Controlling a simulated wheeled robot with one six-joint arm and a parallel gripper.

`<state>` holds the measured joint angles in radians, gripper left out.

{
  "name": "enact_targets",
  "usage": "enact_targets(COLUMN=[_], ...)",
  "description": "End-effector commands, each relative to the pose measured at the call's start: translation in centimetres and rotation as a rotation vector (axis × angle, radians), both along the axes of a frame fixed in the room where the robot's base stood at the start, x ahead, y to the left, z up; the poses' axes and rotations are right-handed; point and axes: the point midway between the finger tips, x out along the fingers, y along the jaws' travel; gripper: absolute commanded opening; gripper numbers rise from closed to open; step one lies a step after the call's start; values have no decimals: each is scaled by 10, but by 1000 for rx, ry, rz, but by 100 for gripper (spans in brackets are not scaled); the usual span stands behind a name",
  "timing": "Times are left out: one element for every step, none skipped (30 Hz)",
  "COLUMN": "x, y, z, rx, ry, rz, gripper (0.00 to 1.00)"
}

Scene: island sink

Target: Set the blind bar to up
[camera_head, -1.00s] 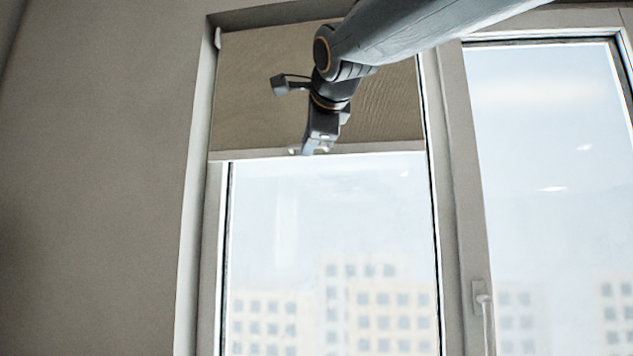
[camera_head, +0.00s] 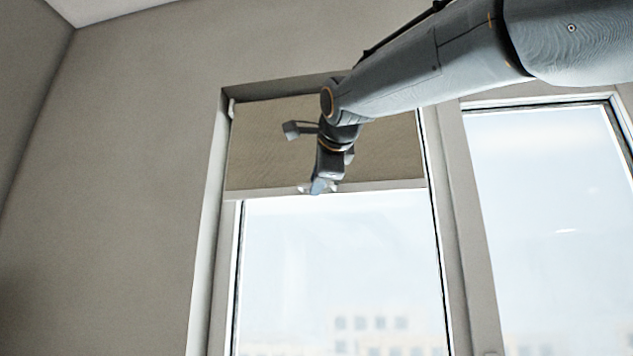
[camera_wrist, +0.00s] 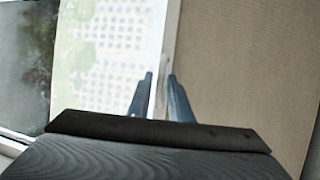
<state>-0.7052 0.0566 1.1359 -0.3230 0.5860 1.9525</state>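The blind bar (camera_head: 385,185) is a pale strip along the lower edge of the beige blind (camera_head: 262,150). The blind covers the upper part of the left window pane, and the bar lies across the pane below it. My gripper (camera_head: 316,187) is at the bar, left of its middle. The stretch of bar behind the fingers is hidden.
The window frame (camera_head: 452,230) divides the left pane from a right pane without a blind. A plain wall (camera_head: 120,200) lies to the left, with the ceiling (camera_head: 95,8) at the upper left. Below the bar the glass is clear.

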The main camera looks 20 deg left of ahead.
Motion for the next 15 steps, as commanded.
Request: enact_targets(x=[0,0,0,0,0,0,0,0,0,-1,-2,-4,-7,-9,-14], y=[0,0,0,0,0,0,0,0,0,-1,-1,-2,-3,-5,-8], z=[0,0,0,0,0,0,0,0,0,0,0,1,1,1,2], rx=[0,0,0,-1,0,-1,-2,-2,-1,-1,-1,0,0,1,1], ry=[0,0,1,1,0,-1,0,0,-1,-1,0,-1,-2,-2,-1], rz=[0,0,0,-1,-1,-1,-1,-1,-1,-1,0,0,1,1,1], gripper=[27,28,28,28,28,28,28,28,28,28,28,28,28,28,28])
